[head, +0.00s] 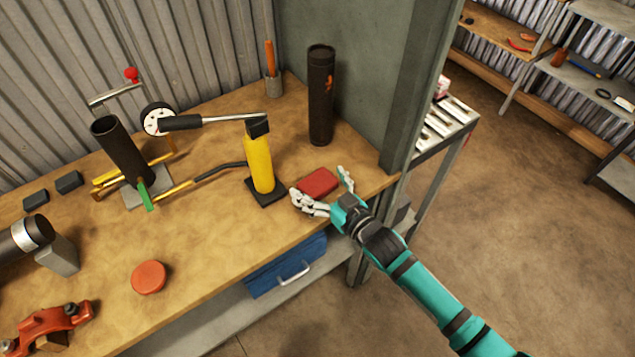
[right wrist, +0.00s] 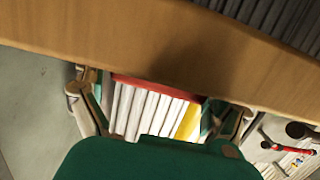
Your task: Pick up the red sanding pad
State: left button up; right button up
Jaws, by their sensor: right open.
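The red sanding pad (head: 318,182) is a small dark red block lying on the wooden workbench (head: 215,225) near its right front edge. My right gripper (head: 327,192) is open in the head view, with one pale finger at the pad's near left side and the other at its right. I cannot tell whether either finger touches it. In the right wrist view the two fingers of the right gripper (right wrist: 160,112) stand wide apart. A red strip above white and yellow slats shows between them; I cannot tell whether it is the pad. My left gripper is not in view.
A yellow bottle jack (head: 259,160) stands just left of the pad. A tall black cylinder (head: 320,95) stands behind it. A grey post (head: 408,90) rises at the bench's right end. A round red disc (head: 148,277) lies at the front left. A blue drawer (head: 285,265) hangs below.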

aim_at(321, 185)
jog(key=shift+s, duration=0.1)
jog(key=shift+c, duration=0.4)
jog(key=c, duration=0.9)
jog(key=shift+o, duration=0.2)
jog(key=shift+r, duration=0.1)
jog(key=shift+r, duration=0.55)
notch_tip(321, 185, up, 2)
jog(key=shift+r+b, duration=0.2)
jog(key=shift+b, duration=0.2)
jog(key=s+a+r+b, duration=0.1)
jog(key=s+a+b, duration=0.1)
jog(key=s, duration=1.3)
jog(key=shift+s+a+r+b, duration=0.2)
jog(key=shift+s+a+b, duration=0.15)
